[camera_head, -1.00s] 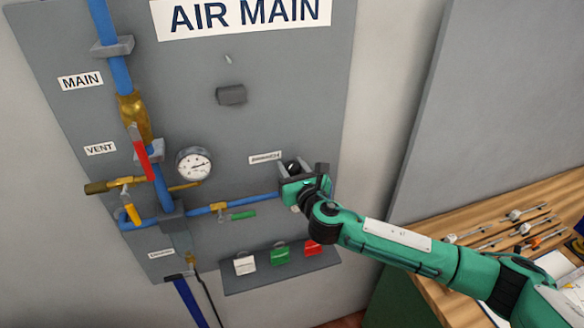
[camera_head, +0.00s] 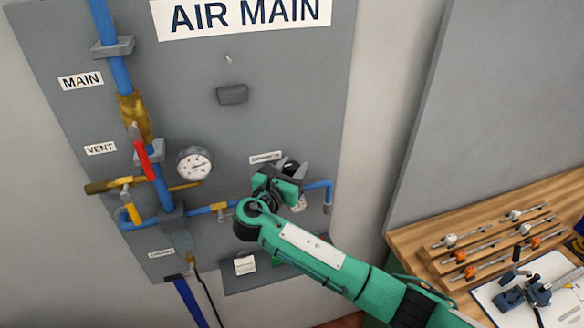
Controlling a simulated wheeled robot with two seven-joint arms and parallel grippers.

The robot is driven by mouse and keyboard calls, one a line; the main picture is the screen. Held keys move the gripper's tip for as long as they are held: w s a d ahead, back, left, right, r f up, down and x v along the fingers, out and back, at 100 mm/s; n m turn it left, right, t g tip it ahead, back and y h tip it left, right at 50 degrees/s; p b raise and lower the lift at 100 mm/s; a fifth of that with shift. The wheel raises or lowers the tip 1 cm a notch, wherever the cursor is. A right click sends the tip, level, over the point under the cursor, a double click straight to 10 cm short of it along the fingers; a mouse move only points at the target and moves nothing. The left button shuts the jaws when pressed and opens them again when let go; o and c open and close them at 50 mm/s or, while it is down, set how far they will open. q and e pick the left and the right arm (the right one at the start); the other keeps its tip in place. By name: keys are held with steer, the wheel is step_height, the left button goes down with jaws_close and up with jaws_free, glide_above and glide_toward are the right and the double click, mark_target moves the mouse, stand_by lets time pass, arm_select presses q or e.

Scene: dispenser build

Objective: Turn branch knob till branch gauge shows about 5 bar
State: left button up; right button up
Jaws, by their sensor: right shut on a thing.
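My right gripper (camera_head: 289,168) is at the branch line on the grey panel, just right of the branch label (camera_head: 266,157). It is shut on the dark branch knob, which is mostly hidden by the fingers and wrist. A small pale gauge (camera_head: 299,204), seemingly the branch gauge, shows partly below the gripper; the rest is covered and its needle cannot be read. My left gripper is not in view.
A larger white gauge (camera_head: 194,163) sits left on the panel (camera_head: 200,120). A red-handled valve (camera_head: 140,150) and a yellow-handled vent valve (camera_head: 131,205) are further left. A wooden bench (camera_head: 420,240) with tools stands at the right.

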steer(key=shift+r+m+g+h, duration=0.1)
steer(key=shift+m+g+h, duration=0.45)
steer(key=shift+h, duration=0.35)
steer(key=o, duration=1)
steer(key=shift+n+t+y, duration=0.25)
steer(key=shift+t+y, duration=0.1)
steer(key=shift+y, duration=0.05)
